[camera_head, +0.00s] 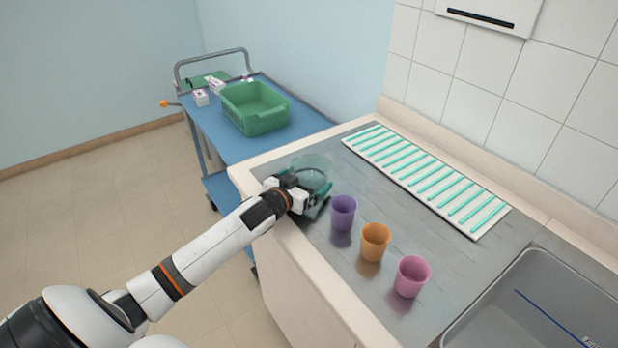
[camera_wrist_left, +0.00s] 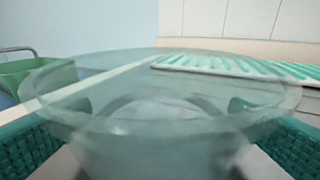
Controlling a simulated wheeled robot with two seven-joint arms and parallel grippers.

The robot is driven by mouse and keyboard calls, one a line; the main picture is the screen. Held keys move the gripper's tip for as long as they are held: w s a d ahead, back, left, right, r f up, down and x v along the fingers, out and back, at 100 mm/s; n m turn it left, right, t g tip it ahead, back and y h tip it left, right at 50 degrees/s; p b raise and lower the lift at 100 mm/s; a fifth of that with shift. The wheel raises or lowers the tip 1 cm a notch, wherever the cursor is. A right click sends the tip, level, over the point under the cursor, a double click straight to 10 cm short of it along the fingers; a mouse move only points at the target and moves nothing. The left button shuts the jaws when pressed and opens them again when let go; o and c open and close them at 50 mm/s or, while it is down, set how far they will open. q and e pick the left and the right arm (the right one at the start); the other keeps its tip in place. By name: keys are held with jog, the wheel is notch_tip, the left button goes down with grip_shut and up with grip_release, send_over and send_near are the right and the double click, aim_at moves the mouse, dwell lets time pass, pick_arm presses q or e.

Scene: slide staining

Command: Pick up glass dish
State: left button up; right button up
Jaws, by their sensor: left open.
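The glass dish (camera_head: 312,170) is a clear, greenish round bowl on the steel counter near its left end. My left gripper (camera_head: 318,203) is at the near side of the dish, low over the counter, and partly hides its lower part. In the left wrist view the dish (camera_wrist_left: 160,95) fills the middle, its wide rim close to the camera. The teal finger pads of my left gripper (camera_wrist_left: 160,140) show at both sides of the dish's lower part, apart from each other. The gripper is open; whether a pad touches the glass cannot be told. My right gripper is not in view.
Purple (camera_head: 343,212), orange (camera_head: 375,242) and pink (camera_head: 412,276) cups stand in a row right of the gripper. A white rack with teal strips (camera_head: 480,229) lies along the wall. A sink (camera_head: 540,300) is at lower right. A blue cart (camera_head: 225,150) holds a green bin (camera_head: 255,110).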

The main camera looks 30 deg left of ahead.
pick_arm(q)
jog(key=shift+s, duration=0.1)
jog(key=shift+c, duration=0.3)
jog(key=c, duration=0.9)
jog(key=shift+r, duration=0.1)
